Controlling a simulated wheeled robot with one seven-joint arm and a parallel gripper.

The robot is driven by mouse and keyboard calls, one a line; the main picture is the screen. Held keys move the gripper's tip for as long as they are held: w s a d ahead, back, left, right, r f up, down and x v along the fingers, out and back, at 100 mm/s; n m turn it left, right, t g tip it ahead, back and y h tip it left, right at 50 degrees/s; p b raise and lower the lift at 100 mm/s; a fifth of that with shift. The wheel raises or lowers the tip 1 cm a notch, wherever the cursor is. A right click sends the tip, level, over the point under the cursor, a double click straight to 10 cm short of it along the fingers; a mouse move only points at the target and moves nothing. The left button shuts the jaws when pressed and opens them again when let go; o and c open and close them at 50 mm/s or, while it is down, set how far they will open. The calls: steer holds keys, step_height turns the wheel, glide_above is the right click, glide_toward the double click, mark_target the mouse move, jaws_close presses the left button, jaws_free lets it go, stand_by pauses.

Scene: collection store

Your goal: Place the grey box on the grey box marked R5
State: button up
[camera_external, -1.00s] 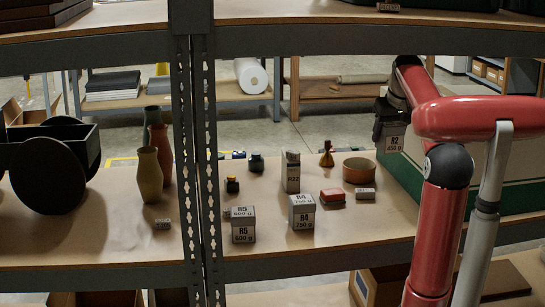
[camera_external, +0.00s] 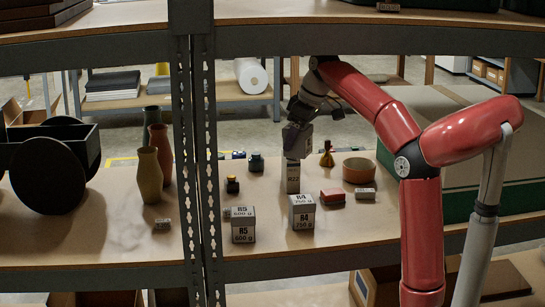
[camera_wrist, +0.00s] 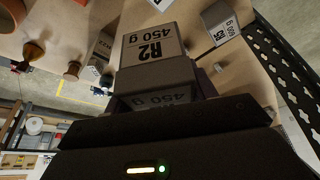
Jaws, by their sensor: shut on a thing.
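My gripper (camera_external: 303,115) is shut on a grey box marked R2 450 g (camera_external: 297,141). In the external view it is up in the air, and the box covers the upper part of a tall grey block; whether they touch I cannot tell. In the wrist view the held box (camera_wrist: 150,45) shows its label close up in the gripper (camera_wrist: 160,85). The grey box marked R5 600 g (camera_external: 243,230) stands on the shelf at the front, lower left of the gripper, close to the upright post. It also shows at the upper right in the wrist view (camera_wrist: 222,32).
A grey box marked R4 (camera_external: 302,213) stands right of R5. The tall grey block (camera_external: 293,182), a red box (camera_external: 333,197), a brown ring (camera_external: 358,170) and a small labelled block (camera_external: 365,193) stand nearby. A perforated post (camera_external: 203,180) rises just left of R5.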

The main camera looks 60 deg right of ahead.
steer(key=w+a+f+n+g+y, duration=0.1)
steer(key=w+a+n, duration=0.2)
steer(key=a, duration=0.5)
steer(key=w+a+n+y, duration=0.1)
steer(key=w+a+n, duration=0.15)
steer(key=a, duration=0.45)
steer(key=n+b, duration=0.1)
steer(key=b, duration=0.1)
glide_above(232, 212)
steer(key=s+d, duration=0.1)
steer(key=shift+y, duration=0.3)
steer(key=f, duration=0.5)
steer(key=shift+s+d+f, duration=0.15)
steer(key=shift+s+f, duration=0.05)
steer(key=shift+f, duration=0.1)
steer(key=shift+f+b, duration=0.55)
steer(key=shift+f, duration=1.7)
steer(key=shift+f, duration=0.1)
steer(key=o, duration=1.3)
